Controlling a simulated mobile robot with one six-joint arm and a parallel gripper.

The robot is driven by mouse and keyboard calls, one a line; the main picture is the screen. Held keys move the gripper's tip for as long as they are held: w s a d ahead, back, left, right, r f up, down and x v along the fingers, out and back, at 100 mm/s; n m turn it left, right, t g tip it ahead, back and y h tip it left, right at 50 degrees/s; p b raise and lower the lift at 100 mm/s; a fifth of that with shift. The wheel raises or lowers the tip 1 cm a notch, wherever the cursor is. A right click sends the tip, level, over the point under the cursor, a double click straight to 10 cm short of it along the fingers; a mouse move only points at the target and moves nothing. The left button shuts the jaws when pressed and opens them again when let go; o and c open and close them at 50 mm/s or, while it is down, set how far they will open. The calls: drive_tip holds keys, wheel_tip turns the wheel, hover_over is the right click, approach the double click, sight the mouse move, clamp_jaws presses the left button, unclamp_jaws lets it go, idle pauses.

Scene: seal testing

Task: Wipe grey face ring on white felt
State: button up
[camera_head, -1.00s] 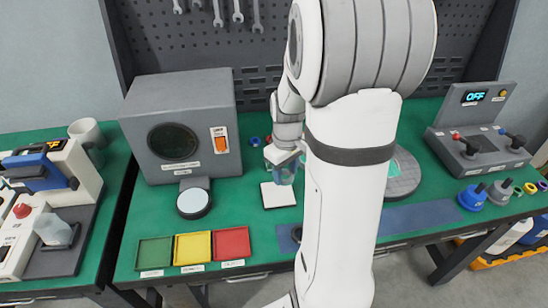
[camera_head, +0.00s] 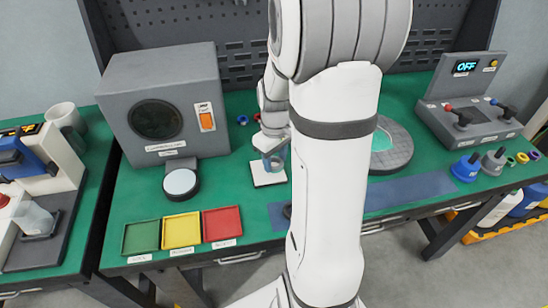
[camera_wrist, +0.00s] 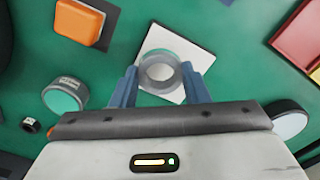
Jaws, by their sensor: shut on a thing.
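My gripper (camera_wrist: 162,85) has blue fingers shut on the grey face ring (camera_wrist: 160,72), one finger on each side of it. The white felt (camera_wrist: 201,60) is a square pad on the green bench, directly behind the ring in the wrist view. In the head view, my gripper (camera_head: 273,161) is low over the felt (camera_head: 268,180), with the arm in front on the right. I cannot tell whether the ring touches the felt.
A grey box with a dark round window (camera_head: 155,120) stands left of the felt, with a round white-topped disc (camera_head: 181,183) before it. Green (camera_head: 141,238), yellow (camera_head: 181,231) and red (camera_head: 222,224) trays line the front. A round grey plate (camera_head: 397,150) is at right.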

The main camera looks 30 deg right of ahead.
drive_tip(key=shift+f, duration=0.15)
drive_tip(key=shift+f+b, duration=0.8)
drive_tip(key=shift+f, duration=0.05)
drive_tip(key=o, duration=0.5)
drive_tip(key=c, duration=0.4)
drive_tip(key=shift+r+p, duration=0.55)
drive_tip(key=shift+r, duration=0.1)
